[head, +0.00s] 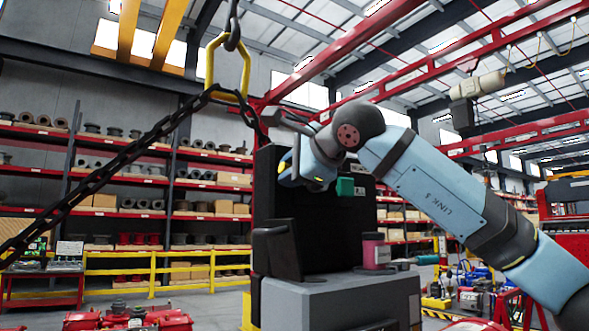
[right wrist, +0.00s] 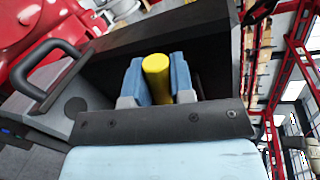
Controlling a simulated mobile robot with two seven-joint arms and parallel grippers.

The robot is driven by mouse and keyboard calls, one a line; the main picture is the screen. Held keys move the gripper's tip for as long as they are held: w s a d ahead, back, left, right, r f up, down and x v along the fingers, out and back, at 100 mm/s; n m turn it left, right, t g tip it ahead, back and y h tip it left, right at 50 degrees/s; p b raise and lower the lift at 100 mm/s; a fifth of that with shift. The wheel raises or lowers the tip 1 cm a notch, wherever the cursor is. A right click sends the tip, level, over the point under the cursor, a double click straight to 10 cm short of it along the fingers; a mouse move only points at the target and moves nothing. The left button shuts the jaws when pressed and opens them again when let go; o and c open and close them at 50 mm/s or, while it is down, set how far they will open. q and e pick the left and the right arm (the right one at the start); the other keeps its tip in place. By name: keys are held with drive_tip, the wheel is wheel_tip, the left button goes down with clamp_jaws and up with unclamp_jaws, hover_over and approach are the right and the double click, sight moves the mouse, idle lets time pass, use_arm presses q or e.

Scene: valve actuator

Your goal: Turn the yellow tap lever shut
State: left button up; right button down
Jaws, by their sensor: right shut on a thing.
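The yellow tap lever (right wrist: 157,80) shows in the right wrist view as a rounded yellow bar. My right gripper (right wrist: 158,88) is shut on it, with one blue finger pad on each side. In the head view my right gripper (head: 294,172) is in front of a tall dark panel, and my arm hides most of what it holds. The valve body and the lever's angle cannot be made out. My left gripper is not in view.
A grey cabinet (head: 345,300) stands below the dark panel (head: 300,225). A pink canister (head: 374,252) sits on its top. A dark chain (head: 120,165) hangs across the left from a yellow ring (head: 212,62). Yellow railings (head: 120,270) and stocked shelves stand behind.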

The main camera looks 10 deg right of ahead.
drive_tip(key=shift+a+f+n+h+b, duration=0.1)
drive_tip(key=shift+f+n+h+b, duration=0.25)
drive_tip(key=shift+f+n, duration=0.4)
drive_tip(key=c, duration=1)
unclamp_jaws()
drive_tip(key=shift+s, duration=0.1)
drive_tip(key=b+v, duration=0.3)
drive_tip(key=v, duration=1)
drive_tip(key=shift+s+r, duration=0.15)
drive_tip(key=shift+s, duration=0.2)
